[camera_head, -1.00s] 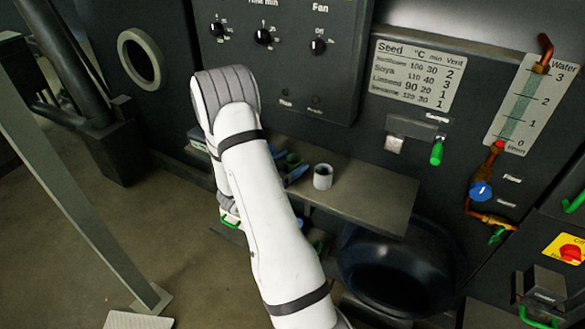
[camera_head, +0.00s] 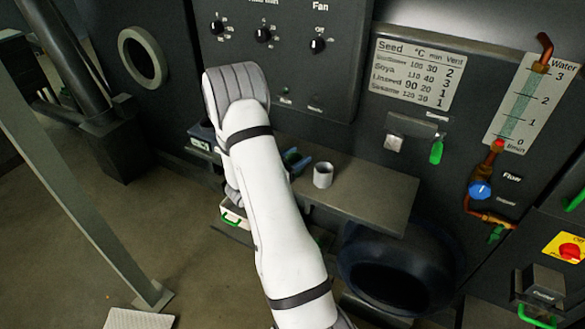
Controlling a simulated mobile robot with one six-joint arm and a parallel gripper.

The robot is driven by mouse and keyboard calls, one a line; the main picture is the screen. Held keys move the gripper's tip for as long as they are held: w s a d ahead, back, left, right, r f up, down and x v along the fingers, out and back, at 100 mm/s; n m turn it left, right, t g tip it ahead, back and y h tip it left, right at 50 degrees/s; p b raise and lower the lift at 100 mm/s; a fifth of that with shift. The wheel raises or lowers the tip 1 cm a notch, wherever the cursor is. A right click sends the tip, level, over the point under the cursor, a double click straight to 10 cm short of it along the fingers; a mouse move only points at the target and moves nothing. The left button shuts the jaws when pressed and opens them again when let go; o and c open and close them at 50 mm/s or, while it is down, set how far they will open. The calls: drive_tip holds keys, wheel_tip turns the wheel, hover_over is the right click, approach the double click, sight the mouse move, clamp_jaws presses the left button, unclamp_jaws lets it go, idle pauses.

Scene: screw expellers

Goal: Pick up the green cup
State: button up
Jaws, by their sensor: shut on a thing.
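My white arm (camera_head: 270,200) reaches up from the bottom, bends at its grey elbow and comes back down behind its own forearm. My gripper is hidden behind the forearm, so its fingers and anything between them do not show. I cannot make out a green cup in this view. A small dark blue-green thing (camera_head: 292,157) shows just right of the forearm on the shelf; it is too small to name. A pale grey cup (camera_head: 322,174) stands upright on the shelf to its right.
The grey shelf (camera_head: 375,195) is clear to the right of the pale cup. A dark round opening (camera_head: 395,270) lies below it. A box with a green handle (camera_head: 232,214) sits low left of my forearm. The panel with knobs (camera_head: 290,40) rises behind.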

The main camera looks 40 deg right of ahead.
wheel_tip(320, 180, up, 10)
idle(0.7)
